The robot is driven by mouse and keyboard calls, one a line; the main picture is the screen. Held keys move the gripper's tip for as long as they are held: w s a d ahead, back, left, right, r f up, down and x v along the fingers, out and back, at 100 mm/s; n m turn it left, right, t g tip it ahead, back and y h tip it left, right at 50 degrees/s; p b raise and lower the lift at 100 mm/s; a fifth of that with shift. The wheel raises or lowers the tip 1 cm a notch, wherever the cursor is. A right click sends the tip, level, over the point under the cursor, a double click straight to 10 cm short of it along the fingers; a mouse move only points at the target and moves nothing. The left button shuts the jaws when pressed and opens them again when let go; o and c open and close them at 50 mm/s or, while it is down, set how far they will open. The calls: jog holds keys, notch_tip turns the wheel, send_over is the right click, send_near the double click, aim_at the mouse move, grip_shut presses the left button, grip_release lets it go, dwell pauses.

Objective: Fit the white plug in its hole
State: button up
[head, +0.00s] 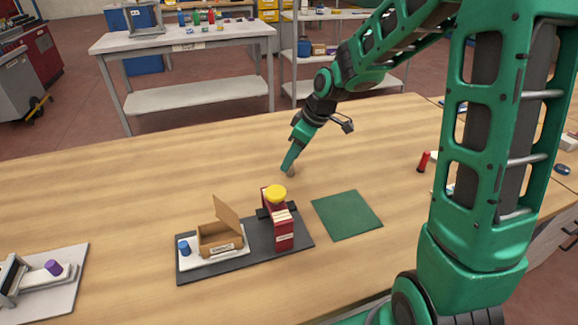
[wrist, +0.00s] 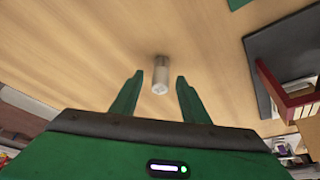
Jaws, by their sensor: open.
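The white plug (wrist: 160,80), a small pale cylinder with a darker far end, shows in the wrist view between the two green fingers of my gripper (wrist: 156,79). The fingers are open, with a gap on each side of the plug. In the head view my gripper (head: 288,166) points down at the bare table behind the dark board. The plug (head: 291,173) is partly hidden there by the fingertips. I cannot make out its hole in either view.

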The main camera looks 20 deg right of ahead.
grip_shut()
